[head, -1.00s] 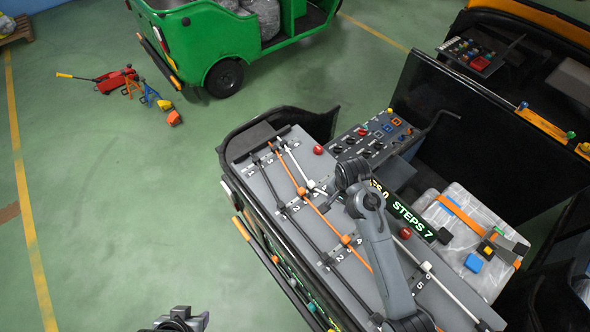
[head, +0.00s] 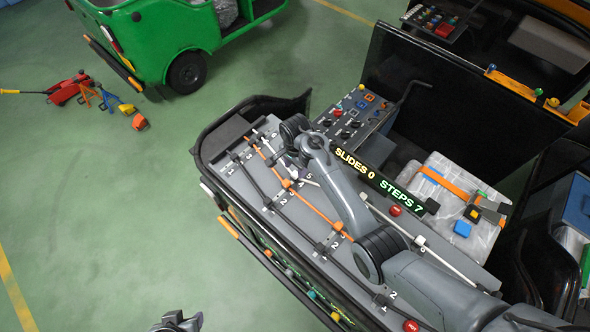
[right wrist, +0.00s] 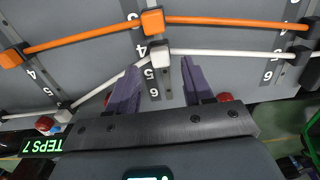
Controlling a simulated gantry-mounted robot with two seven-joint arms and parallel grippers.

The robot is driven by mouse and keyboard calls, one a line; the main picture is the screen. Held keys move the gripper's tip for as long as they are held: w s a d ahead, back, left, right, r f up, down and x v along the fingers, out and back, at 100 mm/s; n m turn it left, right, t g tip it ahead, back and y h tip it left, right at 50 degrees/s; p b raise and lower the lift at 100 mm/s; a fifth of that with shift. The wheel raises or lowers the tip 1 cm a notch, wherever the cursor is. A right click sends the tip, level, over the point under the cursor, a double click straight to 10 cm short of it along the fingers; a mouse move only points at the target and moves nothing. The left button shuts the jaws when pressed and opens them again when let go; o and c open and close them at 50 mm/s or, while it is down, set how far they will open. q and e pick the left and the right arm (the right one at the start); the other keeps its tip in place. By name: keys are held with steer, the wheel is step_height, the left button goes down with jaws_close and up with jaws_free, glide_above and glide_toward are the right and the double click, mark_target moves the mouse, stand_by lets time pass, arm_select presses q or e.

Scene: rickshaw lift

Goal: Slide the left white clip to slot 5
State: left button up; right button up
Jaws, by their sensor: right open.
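A white clip (right wrist: 160,55) sits on a bent white cord, above labels 5 and 6 in the right wrist view. My right gripper (right wrist: 160,64) is open, its purple fingers on either side of that clip; I cannot tell whether they touch it. In the head view my right wrist and forearm partly cover this area of the grey panel (head: 240,178). Another white clip (head: 420,240) shows on the white cord farther right. My left gripper (head: 177,322) is only partly in view at the bottom edge, away from the panel; its jaws are unclear.
An orange cord with an orange clip (right wrist: 153,21) runs close beyond the white one. Red knobs stand near the panel edge, one (head: 395,210) beside the lit sign (head: 350,163), which reads SLIDES 0, STEPS 7. A control box (head: 350,118) stands behind the panel.

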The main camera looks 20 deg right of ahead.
mark_target(296, 173)
steer(key=shift+f, duration=1.65)
jaws_close()
